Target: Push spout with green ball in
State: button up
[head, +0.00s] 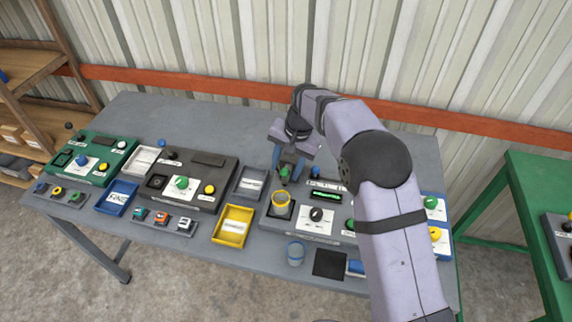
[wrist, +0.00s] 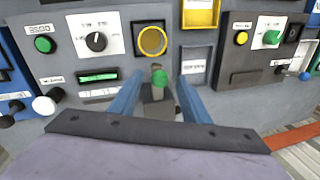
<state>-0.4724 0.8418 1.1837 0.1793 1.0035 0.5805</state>
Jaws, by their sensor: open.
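The spout with the green ball (wrist: 160,78) stands at the far edge of the grey panel (head: 262,222). In the wrist view it is a short grey piece with a green ball on it, between my two blue fingers. My gripper (wrist: 160,88) is open around it, one finger on each side; contact cannot be told. In the head view the green ball (head: 284,171) shows between the fingertips of my gripper (head: 287,172). The yellow ringed cup (head: 281,198) sits just in front of the spout; it is also in the wrist view (wrist: 152,41).
The grey panel also carries a black dial (head: 317,214) and a lit green display (head: 326,196). A yellow tray (head: 234,240), a grey tray (head: 250,196) and a dark panel (head: 199,203) lie to the left. A blue cup (head: 296,253) stands in front.

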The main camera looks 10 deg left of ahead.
jog(key=shift+a+f, duration=0.1)
jog(key=shift+f, duration=0.3)
grip_shut()
jog(key=shift+w+r+p, duration=0.15)
jog(key=shift+w+p, duration=0.8)
jog(key=shift+w, duration=0.8)
grip_release()
jog(key=shift+w, duration=0.1)
notch_tip(320, 180, up, 7)
jog(key=d+b, duration=0.1)
jog(key=b, duration=0.2)
jog(key=shift+d, duration=0.2)
